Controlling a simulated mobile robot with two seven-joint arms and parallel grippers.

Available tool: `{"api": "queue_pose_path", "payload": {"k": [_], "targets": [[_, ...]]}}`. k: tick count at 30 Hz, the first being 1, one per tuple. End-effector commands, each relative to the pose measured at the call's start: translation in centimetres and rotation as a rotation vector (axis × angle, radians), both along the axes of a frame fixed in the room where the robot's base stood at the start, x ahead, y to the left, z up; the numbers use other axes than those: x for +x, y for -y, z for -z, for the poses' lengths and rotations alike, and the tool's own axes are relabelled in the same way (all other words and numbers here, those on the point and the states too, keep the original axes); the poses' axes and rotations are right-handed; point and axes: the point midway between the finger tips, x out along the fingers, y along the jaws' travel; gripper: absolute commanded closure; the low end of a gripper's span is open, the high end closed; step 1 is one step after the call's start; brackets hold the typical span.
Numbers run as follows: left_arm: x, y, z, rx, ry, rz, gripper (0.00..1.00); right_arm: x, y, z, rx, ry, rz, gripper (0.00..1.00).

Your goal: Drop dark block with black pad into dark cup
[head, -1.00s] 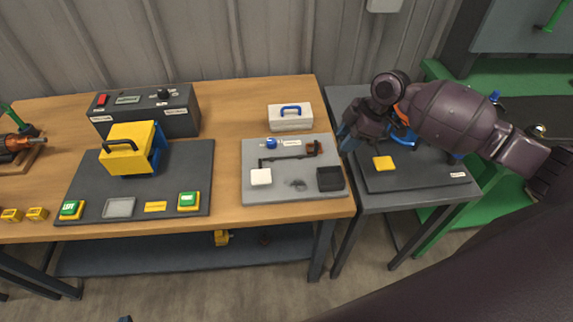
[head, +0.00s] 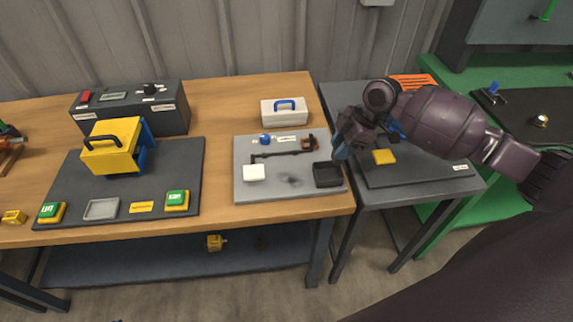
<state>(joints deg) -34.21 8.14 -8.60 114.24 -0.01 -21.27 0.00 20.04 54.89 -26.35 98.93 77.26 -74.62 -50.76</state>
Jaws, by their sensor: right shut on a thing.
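My right gripper (head: 341,152) points down just above and behind the dark cup, near the right edge of the grey board. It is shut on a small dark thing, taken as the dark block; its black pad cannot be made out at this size. The dark cup (head: 328,176) is a square, open-topped black box on the front right corner of the grey board (head: 258,194). The gripper and cup appear apart. My left gripper is not in view.
On the board are a white block (head: 254,173), a blue knob (head: 265,140) and a dark bracket with a brown end. A white case (head: 284,111) stands behind. A yellow block (head: 384,157) lies on the dark side table. A yellow press (head: 112,146) stands left.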

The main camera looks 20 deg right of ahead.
Motion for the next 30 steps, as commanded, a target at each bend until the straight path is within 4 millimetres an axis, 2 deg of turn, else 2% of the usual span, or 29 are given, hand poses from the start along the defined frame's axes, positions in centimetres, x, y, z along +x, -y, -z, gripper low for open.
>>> {"api": "queue_pose_path", "payload": {"k": [8,9,14,23,26,30], "targets": [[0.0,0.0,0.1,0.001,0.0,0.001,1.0,0.0,0.0,0.0,0.0,0.001,0.0,0.9],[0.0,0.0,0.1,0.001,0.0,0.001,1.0,0.0,0.0,0.0,0.0,0.001,0.0,0.61],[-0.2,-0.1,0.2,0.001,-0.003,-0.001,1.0,0.0,0.0,0.0,0.0,0.001,0.0,0.37],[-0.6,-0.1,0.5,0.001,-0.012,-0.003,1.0,0.0,0.1,-0.1,0.0,0.001,0.0,0.37],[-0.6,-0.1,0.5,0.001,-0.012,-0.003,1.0,0.0,0.4,-0.7,-0.002,0.002,0.001,0.37],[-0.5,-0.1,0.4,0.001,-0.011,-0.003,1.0,-0.3,1.3,-2.5,-0.004,0.002,0.0,0.37]]}}
